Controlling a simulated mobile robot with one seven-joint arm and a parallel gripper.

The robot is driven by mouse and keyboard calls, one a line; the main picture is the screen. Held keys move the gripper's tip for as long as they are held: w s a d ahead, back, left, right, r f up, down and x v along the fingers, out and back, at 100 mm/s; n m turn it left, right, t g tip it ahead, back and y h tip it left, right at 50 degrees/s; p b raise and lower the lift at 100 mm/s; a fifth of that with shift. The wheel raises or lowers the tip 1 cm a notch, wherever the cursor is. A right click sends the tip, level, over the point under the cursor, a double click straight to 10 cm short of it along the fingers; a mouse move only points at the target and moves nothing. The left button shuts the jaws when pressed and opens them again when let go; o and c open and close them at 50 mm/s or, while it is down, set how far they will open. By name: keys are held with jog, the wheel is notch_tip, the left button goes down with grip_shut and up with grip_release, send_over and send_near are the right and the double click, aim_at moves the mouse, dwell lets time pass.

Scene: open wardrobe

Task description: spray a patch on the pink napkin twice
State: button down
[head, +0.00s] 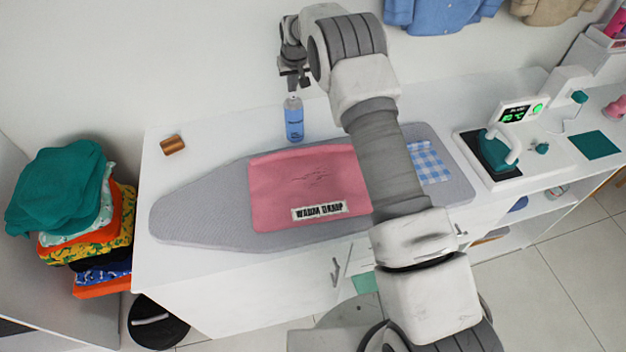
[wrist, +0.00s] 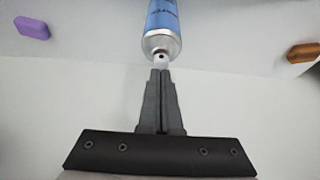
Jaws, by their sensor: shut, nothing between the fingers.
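The pink napkin (head: 275,185) lies flat on the grey ironing board (head: 190,215). It has dark wrinkle-like marks in its middle and a white lettered label at its lower edge; my arm covers part of its right side. A blue spray bottle (head: 294,122) stands upright on the white counter behind the board. My gripper (head: 293,93) is over the bottle's top, pointing down, empty. In the wrist view the bottle (wrist: 163,17) shows its silver shoulder and white nozzle right by my shut fingertips (wrist: 160,72); I cannot tell whether they touch.
A brown block (head: 173,145) lies on the counter at left. A purple block (wrist: 32,27) shows in the wrist view. A blue checked cloth (head: 428,162) lies on the board's right part. A teal iron (head: 497,150) sits on its station at right. Folded clothes (head: 65,190) are stacked at left.

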jog(key=shift+f, duration=0.45)
jog(key=shift+r, duration=1)
jog(key=shift+f, duration=0.15)
